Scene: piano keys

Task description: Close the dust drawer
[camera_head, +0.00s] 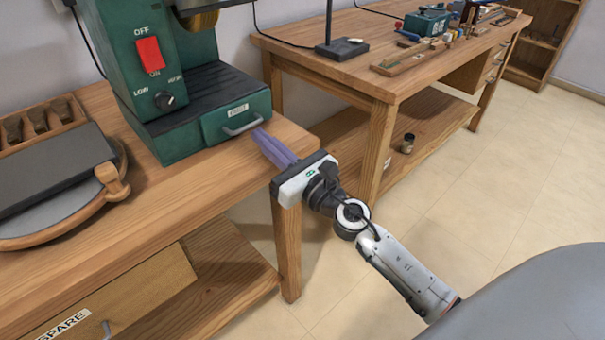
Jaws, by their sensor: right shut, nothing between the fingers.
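The dust drawer (236,117) is a green drawer front with a small white label and a metal bar handle (243,127). It sits low in the green machine (165,95) on the wooden bench; its front faces right, and how far it stands out is hard to tell. My right gripper (262,138) has purple fingers, shut and empty. Its tips are just right of the drawer front, close to the handle's right end; I cannot tell whether they touch. My left gripper is not in view.
The near wooden bench (200,190) ends beneath my right gripper. A second workbench (385,60) with tools stands behind. A round wooden tray with a dark block (50,172) lies at left. Open floor (490,200) is at right.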

